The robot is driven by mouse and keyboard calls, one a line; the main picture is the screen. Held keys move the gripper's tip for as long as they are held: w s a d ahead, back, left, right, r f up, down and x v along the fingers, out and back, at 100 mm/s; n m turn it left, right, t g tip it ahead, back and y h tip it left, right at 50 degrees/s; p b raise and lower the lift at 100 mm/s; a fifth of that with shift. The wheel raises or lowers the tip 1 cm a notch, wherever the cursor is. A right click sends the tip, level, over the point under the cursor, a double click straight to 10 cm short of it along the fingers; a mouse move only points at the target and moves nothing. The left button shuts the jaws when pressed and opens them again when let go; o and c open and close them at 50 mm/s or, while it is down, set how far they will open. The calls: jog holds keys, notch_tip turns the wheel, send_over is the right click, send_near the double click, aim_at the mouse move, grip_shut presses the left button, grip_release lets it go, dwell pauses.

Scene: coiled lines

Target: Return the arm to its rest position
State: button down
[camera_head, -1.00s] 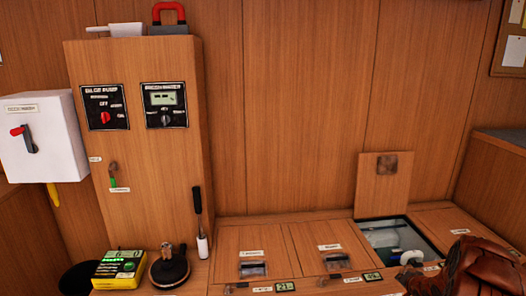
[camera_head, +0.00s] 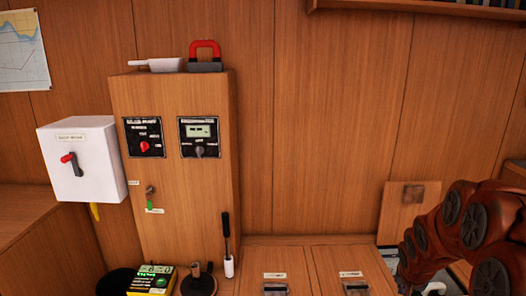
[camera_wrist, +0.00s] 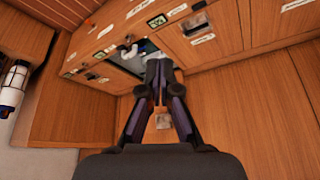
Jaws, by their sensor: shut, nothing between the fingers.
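My gripper (camera_wrist: 158,72) shows in the wrist view with its two dark fingers together and nothing between them. It is in the air in front of the wooden lockers, and the open hatch (camera_wrist: 122,62) lies beyond its fingertips. In the head view my reddish-brown arm (camera_head: 465,232) is folded at the lower right, in front of the raised hatch lid (camera_head: 398,208). The gripper itself cannot be made out clearly in the head view.
A wooden cabinet (camera_head: 185,215) with two panels stands left of centre, with a white switch box (camera_head: 82,160) beside it. A yellow device (camera_head: 150,281) sits below. A shelf (camera_head: 420,8) runs along the upper right. The wall between is clear.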

jog(key=s+a+r+n+g+y+p, duration=0.1)
jog(key=s+a+r+n+g+p, duration=0.1)
jog(key=s+a+r+p, duration=0.2)
jog(key=s+a+r+n+g+p, duration=0.2)
jog(key=s+a+r, duration=0.7)
jog(key=s, duration=0.9)
jog(key=s+a+r+n+g+y+p, duration=0.1)
jog(key=s+a+r+n+g+p, duration=0.1)
jog(key=s+a+r+p, duration=0.4)
jog(key=s+a+r, duration=0.1)
jog(key=s+r, duration=0.1)
jog(key=s, duration=0.3)
jog(key=shift+s+a+y, duration=0.25)
jog(key=shift+a+y, duration=0.05)
jog(key=shift+r, duration=0.1)
